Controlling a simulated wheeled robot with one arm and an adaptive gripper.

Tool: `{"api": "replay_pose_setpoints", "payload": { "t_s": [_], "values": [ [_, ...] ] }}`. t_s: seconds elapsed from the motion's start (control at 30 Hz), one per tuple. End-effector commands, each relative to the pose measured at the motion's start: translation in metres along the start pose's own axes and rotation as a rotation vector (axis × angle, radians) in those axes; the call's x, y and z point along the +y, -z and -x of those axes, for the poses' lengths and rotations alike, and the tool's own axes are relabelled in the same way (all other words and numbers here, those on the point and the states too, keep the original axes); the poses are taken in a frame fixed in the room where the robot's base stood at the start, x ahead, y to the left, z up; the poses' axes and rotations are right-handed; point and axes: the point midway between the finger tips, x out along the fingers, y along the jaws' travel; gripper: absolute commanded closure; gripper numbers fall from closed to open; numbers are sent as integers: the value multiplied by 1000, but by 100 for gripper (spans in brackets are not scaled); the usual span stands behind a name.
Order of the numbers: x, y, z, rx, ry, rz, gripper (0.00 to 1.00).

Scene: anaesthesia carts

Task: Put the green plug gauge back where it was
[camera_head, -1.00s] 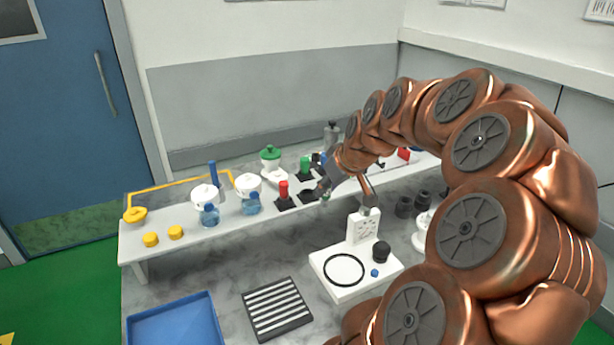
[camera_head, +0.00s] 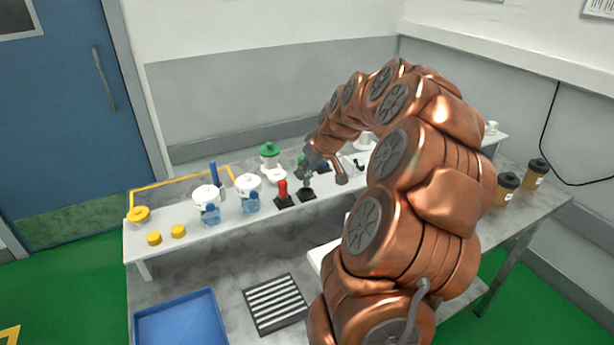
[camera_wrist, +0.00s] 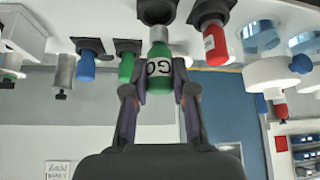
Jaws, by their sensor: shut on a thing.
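The green plug gauge (camera_wrist: 160,75), marked GO, is held by its green handle between the fingers of my gripper (camera_wrist: 160,92). In the wrist view, which looks upside down, its grey metal end points at a black holder (camera_wrist: 157,10). I cannot tell whether that end is in the holder or just above it.
Another green gauge (camera_wrist: 126,66) and a blue one (camera_wrist: 86,66) stand in nearby holders. A blue tray (camera_head: 180,322) and striped block (camera_head: 275,304) lie below.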

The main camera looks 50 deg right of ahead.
Motion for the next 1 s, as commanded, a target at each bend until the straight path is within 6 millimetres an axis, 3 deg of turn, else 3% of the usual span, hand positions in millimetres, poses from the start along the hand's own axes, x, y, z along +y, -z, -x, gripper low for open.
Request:
{"api": "replay_pose_setpoints", "payload": {
  "t_s": [0.13, 0.5, 0.93, 0.97, 1.0],
  "values": [
    [2, 6, -4, -1, 0, 1, 100],
    [2, -13, -32, 0, -1, 1, 100],
    [2, -16, -37, 1, -1, 1, 100],
    [2, -16, -36, 1, -1, 1, 72],
    [2, -16, -36, 1, -1, 1, 68]
  ]
}}
